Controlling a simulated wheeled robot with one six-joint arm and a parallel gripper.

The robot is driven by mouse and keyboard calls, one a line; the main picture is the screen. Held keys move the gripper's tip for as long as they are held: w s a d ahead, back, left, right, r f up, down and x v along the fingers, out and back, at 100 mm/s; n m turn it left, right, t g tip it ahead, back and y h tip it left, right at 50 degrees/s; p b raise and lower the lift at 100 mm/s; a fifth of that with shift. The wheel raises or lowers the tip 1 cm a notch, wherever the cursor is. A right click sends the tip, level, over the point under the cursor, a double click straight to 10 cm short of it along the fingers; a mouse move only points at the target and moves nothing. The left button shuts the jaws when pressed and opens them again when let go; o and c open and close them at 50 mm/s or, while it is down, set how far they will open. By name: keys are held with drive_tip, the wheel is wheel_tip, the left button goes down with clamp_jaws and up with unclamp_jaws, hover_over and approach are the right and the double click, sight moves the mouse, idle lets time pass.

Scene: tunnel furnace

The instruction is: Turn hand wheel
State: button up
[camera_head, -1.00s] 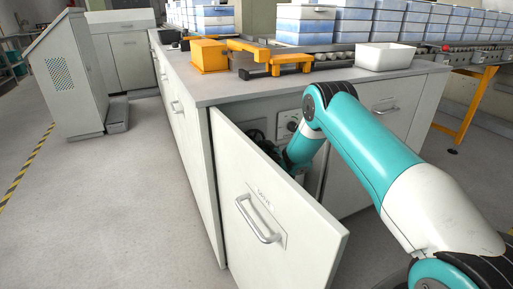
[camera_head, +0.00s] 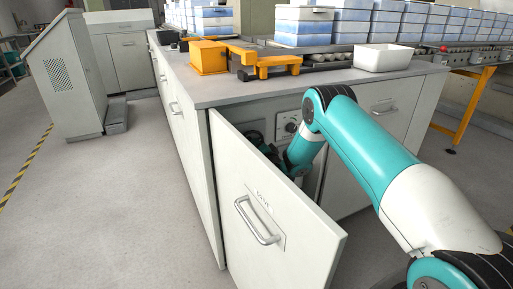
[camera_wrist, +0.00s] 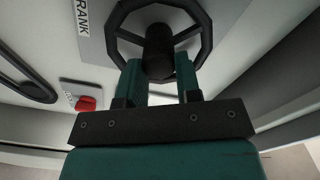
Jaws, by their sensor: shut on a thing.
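The hand wheel (camera_wrist: 204,18) is a dark ring with spokes and a thick round hub. It shows at the top of the wrist view, on a pale panel inside the cabinet. In the head view my arm reaches into the open cabinet behind the door (camera_head: 265,205); the wheel there is mostly hidden by the door and my wrist.
A label reading "RANK" (camera_wrist: 97,28), a red knob (camera_wrist: 86,103) and a dark curved handle (camera_wrist: 25,80) are left of the wheel. A dial panel (camera_head: 288,126) is beside my wrist. The counter (camera_head: 225,92) lies above; a white bin (camera_head: 384,58) stands on it.

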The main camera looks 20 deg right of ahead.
drive_tip(key=shift+m, duration=0.3)
drive_tip(key=o, duration=0.9)
drive_tip(key=shift+s+b, duration=8.75)
drive_tip(key=shift+b, duration=1.55)
